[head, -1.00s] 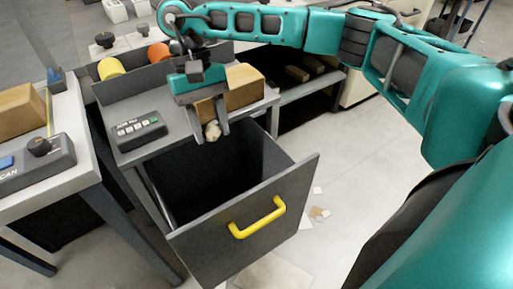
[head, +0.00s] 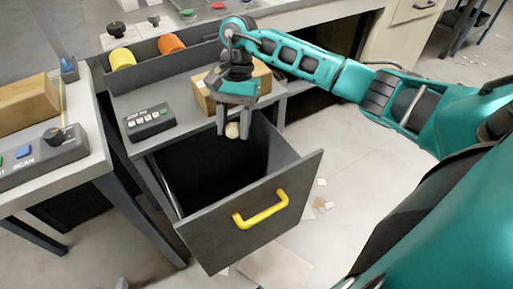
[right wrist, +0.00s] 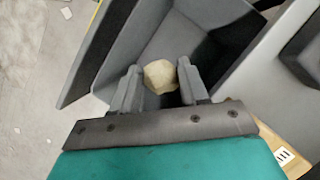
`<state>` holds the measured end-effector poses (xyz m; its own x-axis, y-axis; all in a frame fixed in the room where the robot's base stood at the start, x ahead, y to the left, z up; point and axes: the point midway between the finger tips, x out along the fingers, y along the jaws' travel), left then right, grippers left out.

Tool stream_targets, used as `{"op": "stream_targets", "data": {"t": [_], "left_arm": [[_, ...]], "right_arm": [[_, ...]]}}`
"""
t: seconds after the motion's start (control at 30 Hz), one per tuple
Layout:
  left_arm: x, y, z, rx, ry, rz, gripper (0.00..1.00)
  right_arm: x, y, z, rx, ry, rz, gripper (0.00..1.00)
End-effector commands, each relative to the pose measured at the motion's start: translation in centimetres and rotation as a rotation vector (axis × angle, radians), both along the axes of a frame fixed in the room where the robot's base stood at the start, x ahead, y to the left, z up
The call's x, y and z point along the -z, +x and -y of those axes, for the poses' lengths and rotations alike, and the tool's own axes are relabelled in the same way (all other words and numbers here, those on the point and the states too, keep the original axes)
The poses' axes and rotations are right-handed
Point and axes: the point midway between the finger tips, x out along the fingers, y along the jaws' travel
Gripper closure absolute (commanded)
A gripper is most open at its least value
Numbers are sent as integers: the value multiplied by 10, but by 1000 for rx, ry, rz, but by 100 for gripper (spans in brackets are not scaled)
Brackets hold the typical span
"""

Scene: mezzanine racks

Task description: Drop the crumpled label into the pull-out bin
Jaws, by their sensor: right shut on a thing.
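The crumpled label (head: 232,130) is a small cream-coloured ball. My right gripper (head: 234,130) is shut on it, and it also shows between the fingertips in the right wrist view (right wrist: 160,77). The pull-out bin (head: 250,219) is a dark grey drawer with a yellow handle (head: 261,209), pulled open below the bench. In the head view the gripper is over the back part of the bin's opening. In the right wrist view the bin's inside (right wrist: 190,40) shows behind the label. The bin's floor is dark in the head view. My left gripper is not in view.
A cardboard box (head: 205,97) stands on the bench just behind the gripper. A button panel (head: 149,121) lies to its left. Yellow (head: 122,59) and orange (head: 172,43) rolls sit in a tray behind. Paper scraps (head: 320,203) lie on the floor right of the bin.

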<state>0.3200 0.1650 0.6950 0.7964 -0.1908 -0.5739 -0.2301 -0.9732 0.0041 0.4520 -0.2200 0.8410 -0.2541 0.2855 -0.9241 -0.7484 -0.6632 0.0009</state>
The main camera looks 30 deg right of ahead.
Motion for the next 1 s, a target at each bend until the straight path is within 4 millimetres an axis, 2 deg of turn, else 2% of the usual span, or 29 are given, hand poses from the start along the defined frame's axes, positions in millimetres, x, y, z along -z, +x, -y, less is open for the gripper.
{"op": "stream_targets", "data": {"t": [0.03, 0.23, 0.6, 0.63, 0.9, 1.0], "left_arm": [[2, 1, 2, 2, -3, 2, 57], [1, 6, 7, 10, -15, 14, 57], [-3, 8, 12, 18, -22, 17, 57], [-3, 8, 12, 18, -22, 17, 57], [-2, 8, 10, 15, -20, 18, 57], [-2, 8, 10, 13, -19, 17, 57]], "right_arm": [[9, 0, 0, 0, 1, -1, 84], [31, 0, -1, -1, 2, -1, 84], [37, 0, 0, -1, 1, 1, 84], [37, 0, 0, -1, 1, 1, 53], [37, 0, 0, -2, 1, 1, 28], [37, 0, 0, -2, 1, 1, 26]]}}
